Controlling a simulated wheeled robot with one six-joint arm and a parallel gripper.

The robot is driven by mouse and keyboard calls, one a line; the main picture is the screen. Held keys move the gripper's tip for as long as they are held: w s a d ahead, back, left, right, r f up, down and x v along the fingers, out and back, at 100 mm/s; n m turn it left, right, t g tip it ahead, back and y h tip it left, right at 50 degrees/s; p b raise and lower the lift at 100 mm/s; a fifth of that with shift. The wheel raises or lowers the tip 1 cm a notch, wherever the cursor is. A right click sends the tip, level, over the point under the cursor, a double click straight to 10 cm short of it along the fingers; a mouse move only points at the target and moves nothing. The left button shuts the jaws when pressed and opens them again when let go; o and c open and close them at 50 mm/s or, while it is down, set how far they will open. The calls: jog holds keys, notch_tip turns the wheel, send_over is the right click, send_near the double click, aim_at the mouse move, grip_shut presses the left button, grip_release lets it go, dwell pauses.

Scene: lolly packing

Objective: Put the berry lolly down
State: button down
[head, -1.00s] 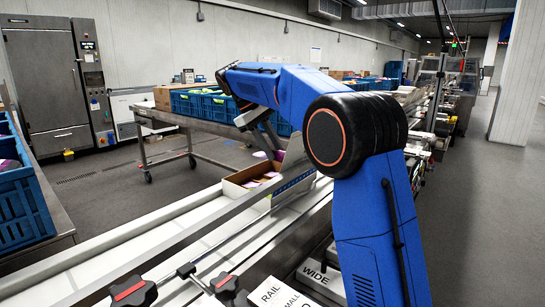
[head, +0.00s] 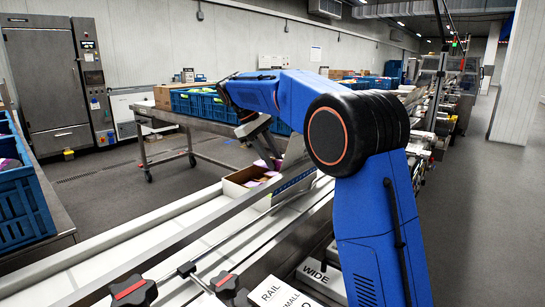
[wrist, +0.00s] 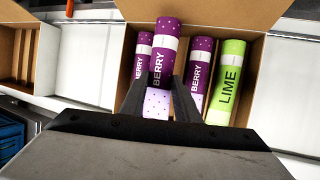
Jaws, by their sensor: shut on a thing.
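In the wrist view my gripper (wrist: 158,95) is shut on a purple berry lolly (wrist: 165,45), which stands out between the two fingers. It is over an open cardboard box (wrist: 257,85), which also shows in the head view (head: 233,191). Another berry lolly (wrist: 142,62) lies to its left and one (wrist: 200,70) to its right, with a green lime lolly (wrist: 229,82) at the right wall. The fingers and palm hide the near part of the box. I cannot tell whether the held lolly touches the box floor.
The box stands on a white conveyor (head: 150,233) with a metal rail along it. Another open box (wrist: 33,52) is at the left in the wrist view. Blue crates (head: 205,103) stand on a table behind, and another blue crate (head: 22,210) is at the far left.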

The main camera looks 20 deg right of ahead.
jog(key=c, duration=1.4)
grip_release()
jog(key=shift+o, duration=0.2)
jog(key=shift+r, duration=0.1)
jog(key=shift+r, duration=0.25)
jog(key=v, duration=0.8)
jog(key=shift+s+d, duration=0.1)
